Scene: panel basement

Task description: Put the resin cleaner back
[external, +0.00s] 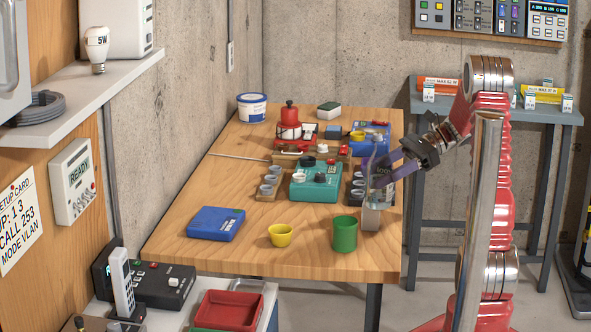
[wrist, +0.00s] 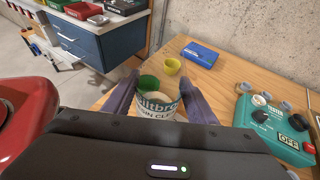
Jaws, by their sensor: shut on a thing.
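The resin cleaner is a pale container with a printed label (wrist: 160,108), its lettering partly readable in the wrist view. My gripper (wrist: 162,97) has one finger on each side of it and is shut on it. In the external view my gripper (external: 380,176) reaches in from the right to the table's right edge, and the pale container (external: 371,218) shows below and between the fingers, upright. I cannot tell whether its base touches the table. My gripper body hides its lower part in the wrist view.
A green cup (external: 345,234) stands close left of the container, with a yellow cup (external: 280,235) and blue case (external: 216,223) farther left. A teal tester (external: 314,181) and several small items crowd the table (external: 178,243) behind. A shelf table (external: 485,113) stands behind right.

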